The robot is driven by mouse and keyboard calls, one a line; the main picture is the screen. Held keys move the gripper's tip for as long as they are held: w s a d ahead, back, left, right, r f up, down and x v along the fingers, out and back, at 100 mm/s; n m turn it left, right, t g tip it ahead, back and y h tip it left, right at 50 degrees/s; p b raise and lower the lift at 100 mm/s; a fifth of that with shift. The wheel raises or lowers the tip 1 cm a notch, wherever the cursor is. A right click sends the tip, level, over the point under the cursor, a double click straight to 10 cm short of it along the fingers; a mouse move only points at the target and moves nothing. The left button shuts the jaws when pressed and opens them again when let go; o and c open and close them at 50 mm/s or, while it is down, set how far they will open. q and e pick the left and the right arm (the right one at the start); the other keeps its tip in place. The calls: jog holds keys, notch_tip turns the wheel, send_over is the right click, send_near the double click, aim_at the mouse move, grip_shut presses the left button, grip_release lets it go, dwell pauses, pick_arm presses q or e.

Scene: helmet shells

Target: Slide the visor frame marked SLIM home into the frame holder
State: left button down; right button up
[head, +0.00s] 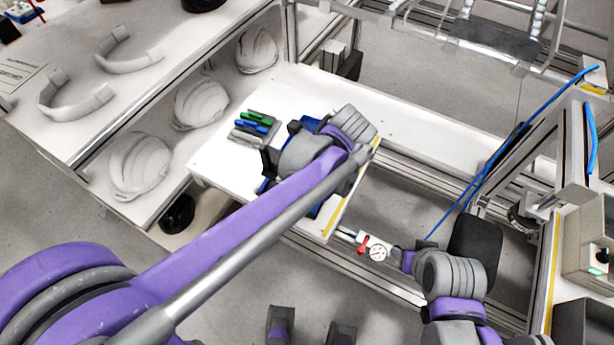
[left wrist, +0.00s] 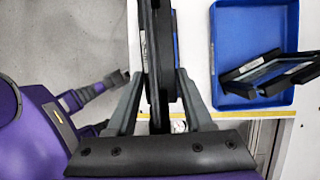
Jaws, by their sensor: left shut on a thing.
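My left gripper (left wrist: 158,78) is shut on a black visor frame (left wrist: 157,35), seen nearly edge-on between its fingers in the left wrist view. A pale label shows on its left side, too small to read. In the head view my left wrist (head: 305,155) is over the white table and hides the held frame. A second dark frame (left wrist: 268,72) with a pale label lies tilted in a blue tray (left wrist: 228,98). I cannot make out the frame holder.
A rack with green, blue and grey items (head: 252,126) stands on the white table (head: 215,165). White helmet shells (head: 140,165) sit on a shelf at left. Pale curved bands (head: 75,95) lie on the bench above. The table's far right part is clear.

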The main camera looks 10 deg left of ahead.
pick_arm(q)
jog(key=shift+a, duration=0.1)
dwell(0.3)
jog(key=shift+f+b, duration=1.25)
jog(key=shift+f, duration=0.6)
jog(key=shift+f+b, duration=0.75)
jog(key=shift+f, duration=0.35)
jog(key=shift+f+b, duration=0.65)
jog(key=shift+f, duration=0.25)
jog(key=shift+c, duration=1)
grip_release()
jog(key=shift+r, duration=0.1)
jog(key=p+v, duration=0.1)
jog(key=v, duration=0.9)
jog(key=shift+r, duration=0.35)
